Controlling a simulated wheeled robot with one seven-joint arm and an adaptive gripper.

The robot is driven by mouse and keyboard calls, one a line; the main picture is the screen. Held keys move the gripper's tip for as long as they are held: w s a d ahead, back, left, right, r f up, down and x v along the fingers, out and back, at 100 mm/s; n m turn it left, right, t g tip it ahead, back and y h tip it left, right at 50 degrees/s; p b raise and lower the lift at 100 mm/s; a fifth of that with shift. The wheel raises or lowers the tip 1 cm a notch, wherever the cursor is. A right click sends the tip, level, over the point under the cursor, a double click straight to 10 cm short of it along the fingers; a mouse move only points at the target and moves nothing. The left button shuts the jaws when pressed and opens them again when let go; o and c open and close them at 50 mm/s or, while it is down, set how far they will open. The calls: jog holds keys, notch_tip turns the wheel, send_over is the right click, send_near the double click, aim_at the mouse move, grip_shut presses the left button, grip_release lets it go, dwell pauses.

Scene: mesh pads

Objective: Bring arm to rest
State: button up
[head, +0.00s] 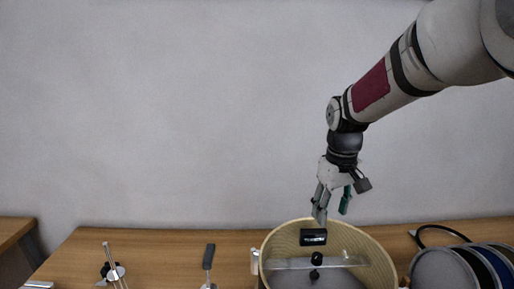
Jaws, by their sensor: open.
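My arm reaches in from the upper right in the head view. My gripper (331,207) points down above the back rim of a round, cream-coloured basket (271,256). Its jaws are open and I see nothing held between them. A small black box-like item (313,237) shows just below the fingertips, at the basket's inner back wall. Whether it touches the fingers I cannot tell.
The basket holds a clear strip and dark knobs. A wooden table (165,243) runs along a plain wall. A black-handled tool (209,257) and a small metal stand (112,270) are left of the basket. Several round pads (445,270) stand at the right.

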jog(key=s+r+m+t, duration=0.2)
jog(key=s+r, duration=0.6)
jog(key=s, duration=0.4)
jog(key=s+m+t, duration=0.1)
jog(key=s+t, duration=0.1)
jog(key=s, duration=1.2)
jog(key=shift+r+m, duration=0.25)
jog(key=shift+m, duration=0.15)
